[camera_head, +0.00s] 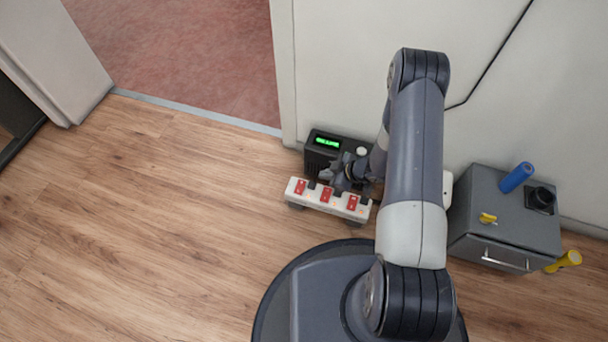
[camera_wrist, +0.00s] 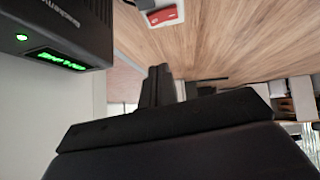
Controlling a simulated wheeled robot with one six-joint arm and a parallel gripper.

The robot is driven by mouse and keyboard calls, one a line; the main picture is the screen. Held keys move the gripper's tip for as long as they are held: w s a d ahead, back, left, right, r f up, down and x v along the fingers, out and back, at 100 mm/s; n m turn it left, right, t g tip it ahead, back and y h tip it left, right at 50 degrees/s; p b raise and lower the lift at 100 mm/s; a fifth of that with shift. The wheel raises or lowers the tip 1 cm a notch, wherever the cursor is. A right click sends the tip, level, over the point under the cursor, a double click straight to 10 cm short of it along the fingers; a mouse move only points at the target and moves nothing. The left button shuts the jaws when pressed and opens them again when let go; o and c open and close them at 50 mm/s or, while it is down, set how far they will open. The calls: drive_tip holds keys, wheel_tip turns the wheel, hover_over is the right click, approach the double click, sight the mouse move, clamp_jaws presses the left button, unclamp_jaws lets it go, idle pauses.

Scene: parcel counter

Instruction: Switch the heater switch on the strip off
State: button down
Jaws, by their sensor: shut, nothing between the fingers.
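A white power strip (camera_head: 314,200) with three red rocker switches stands low above the wood floor in the head view. The left (camera_head: 300,187), middle (camera_head: 326,194) and right (camera_head: 352,202) switches all show. Which one is the heater switch, and its on or off position, I cannot tell. My gripper (camera_head: 327,176) is shut and empty, just behind the strip near the middle switch; I cannot tell whether it touches. In the wrist view the shut fingers (camera_wrist: 160,84) point away, and one red switch (camera_wrist: 163,16) shows at the top edge.
A black device with a green lit display (camera_head: 327,142) stands right behind the strip, close to my gripper; it also shows in the wrist view (camera_wrist: 62,28). A grey cabinet (camera_head: 480,210) with a blue cylinder (camera_head: 516,177) stands at right. The floor at left is clear.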

drive_tip(key=shift+a+f, duration=0.15)
drive_tip(key=b, duration=0.5)
hover_over(299, 182)
drive_tip(key=s+d, duration=0.2)
wheel_tip(299, 182, down, 8)
drive_tip(key=shift+d+r, duration=0.1)
drive_tip(key=shift+d, duration=0.05)
drive_tip(key=shift+w+d+f+b, duration=0.1)
drive_tip(key=shift+f+b, duration=0.1)
drive_tip(key=shift+f, duration=0.35)
drive_tip(key=shift+w+d+f+b, duration=0.1)
drive_tip(key=shift+f+b, duration=0.1)
drive_tip(key=shift+f, duration=0.75)
